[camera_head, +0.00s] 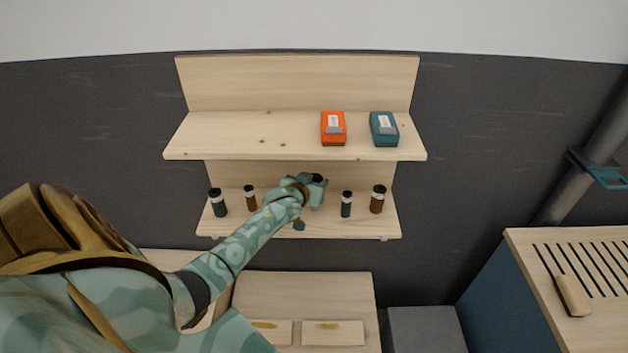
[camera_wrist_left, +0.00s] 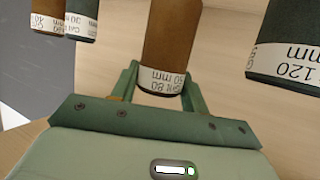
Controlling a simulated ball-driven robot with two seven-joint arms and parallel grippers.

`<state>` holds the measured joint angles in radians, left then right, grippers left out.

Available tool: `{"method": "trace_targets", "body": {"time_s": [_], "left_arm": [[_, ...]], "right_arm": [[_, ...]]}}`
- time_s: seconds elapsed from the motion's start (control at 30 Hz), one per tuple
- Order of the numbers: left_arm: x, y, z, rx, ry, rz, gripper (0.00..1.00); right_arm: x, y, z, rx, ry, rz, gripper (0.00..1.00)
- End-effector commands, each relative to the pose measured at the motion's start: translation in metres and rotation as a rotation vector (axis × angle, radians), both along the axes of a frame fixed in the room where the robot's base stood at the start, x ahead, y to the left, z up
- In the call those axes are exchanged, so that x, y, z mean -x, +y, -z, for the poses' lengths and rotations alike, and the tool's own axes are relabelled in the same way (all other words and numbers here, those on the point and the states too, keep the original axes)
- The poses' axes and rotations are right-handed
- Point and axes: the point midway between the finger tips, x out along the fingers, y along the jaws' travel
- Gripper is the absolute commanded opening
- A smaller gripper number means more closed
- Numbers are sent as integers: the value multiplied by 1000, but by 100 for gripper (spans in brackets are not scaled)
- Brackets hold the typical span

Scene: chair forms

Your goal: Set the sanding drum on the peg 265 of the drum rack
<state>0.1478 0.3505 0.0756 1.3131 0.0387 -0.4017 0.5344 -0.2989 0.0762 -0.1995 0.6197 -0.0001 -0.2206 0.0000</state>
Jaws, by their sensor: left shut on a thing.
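My left gripper (camera_head: 315,188) reaches to the lower shelf (camera_head: 300,229). In the left wrist view its green fingers (camera_wrist_left: 160,85) are shut on a brown sanding drum (camera_wrist_left: 170,40) with a white label, partly readable as 80. In the head view the gripper mostly hides this drum; a dark top (camera_head: 317,178) shows. I cannot tell whether the drum touches the shelf. No peg marked 265 and no drum rack can be made out. My right gripper is not in view.
Other drums stand on the lower shelf: dark (camera_head: 217,203) and brown (camera_head: 250,198) left of my gripper, dark (camera_head: 347,204) and brown (camera_head: 377,199) right. An orange box (camera_head: 333,128) and a teal box (camera_head: 384,129) are above. A slatted bench (camera_head: 530,245) stands right.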

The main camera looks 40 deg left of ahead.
Motion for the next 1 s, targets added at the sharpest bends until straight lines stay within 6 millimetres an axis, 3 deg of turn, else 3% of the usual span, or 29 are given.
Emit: {"method": "trace_targets", "body": {"time_s": [0.17,1.0], "left_arm": [[0,0,8,0,0,0,18],[2,-2,7,0,0,1,18]], "right_arm": [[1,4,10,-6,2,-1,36],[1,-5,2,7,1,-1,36]]}}
